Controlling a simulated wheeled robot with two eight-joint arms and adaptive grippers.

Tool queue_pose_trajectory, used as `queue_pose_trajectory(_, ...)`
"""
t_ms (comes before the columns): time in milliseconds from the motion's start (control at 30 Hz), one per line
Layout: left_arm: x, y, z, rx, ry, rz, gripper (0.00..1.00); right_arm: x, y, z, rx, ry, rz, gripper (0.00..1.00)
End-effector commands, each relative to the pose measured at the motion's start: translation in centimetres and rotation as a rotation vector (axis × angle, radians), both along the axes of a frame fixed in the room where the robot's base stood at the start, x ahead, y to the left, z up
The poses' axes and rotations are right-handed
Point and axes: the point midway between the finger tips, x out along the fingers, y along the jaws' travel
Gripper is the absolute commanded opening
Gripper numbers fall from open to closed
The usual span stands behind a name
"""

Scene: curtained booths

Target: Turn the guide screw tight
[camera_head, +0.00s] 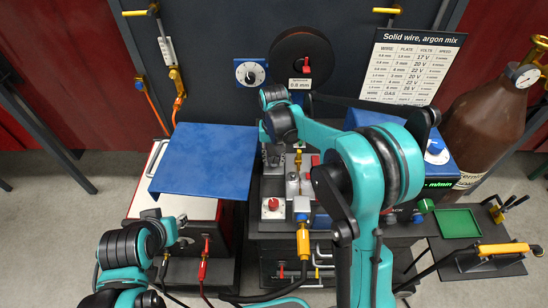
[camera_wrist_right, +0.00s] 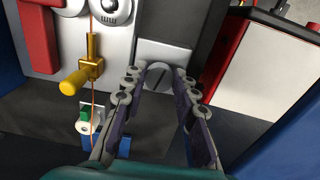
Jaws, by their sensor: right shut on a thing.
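In the right wrist view, the guide screw (camera_wrist_right: 160,72) is a round grey head with a slot, set in a pale grey plate. My right gripper (camera_wrist_right: 163,88) is shut on it, with one finger at each side of the head. In the head view, my right gripper (camera_head: 271,158) points down into the open wire feeder, and my arm hides the screw. My left gripper (camera_head: 168,228) hangs by the front of the red and white machine, apart from the feeder. Its fingers are too small to read.
A brass fitting with a yellow knob (camera_wrist_right: 76,82) and an orange wire sit left of the screw. A red lever (camera_wrist_right: 38,38) is farther left. A raised blue cover (camera_head: 205,160) stands left of the feeder. A brown gas cylinder (camera_head: 485,125) stands at the right.

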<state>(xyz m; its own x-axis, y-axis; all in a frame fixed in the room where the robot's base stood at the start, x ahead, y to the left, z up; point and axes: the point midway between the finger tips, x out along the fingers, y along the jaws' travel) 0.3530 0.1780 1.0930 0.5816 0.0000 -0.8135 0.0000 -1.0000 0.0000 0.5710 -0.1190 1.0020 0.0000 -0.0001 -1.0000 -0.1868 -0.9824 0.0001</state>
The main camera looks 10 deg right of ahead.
Motion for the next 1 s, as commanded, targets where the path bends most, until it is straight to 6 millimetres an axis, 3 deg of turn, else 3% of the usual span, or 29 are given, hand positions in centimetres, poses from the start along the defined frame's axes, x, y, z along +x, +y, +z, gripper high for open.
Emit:
queue_pose_trajectory(667, 0.0, 0.0, 0.01, 0.0, 0.0, 0.0, 0.34, 0.01, 0.04, -0.02, 0.0, 0.0, -0.065, 0.0)
queue_pose_trajectory(700, 0.0, 0.0, 0.01, 0.0, 0.0, 0.0, 0.34, 0.01, 0.04, -0.02, 0.0, 0.0, -0.065, 0.33)
queue_pose_trajectory(767, 0.0, 0.0, 0.01, 0.0, 0.0, 0.0, 0.34, 0.0, 0.03, -0.02, 0.0, 0.0, -0.065, 0.49)
queue_pose_trajectory(1000, 0.0, 0.0, 0.02, 0.0, 0.0, 0.0, 0.34, 0.01, 0.03, -0.01, 0.0, 0.0, -0.064, 0.49)
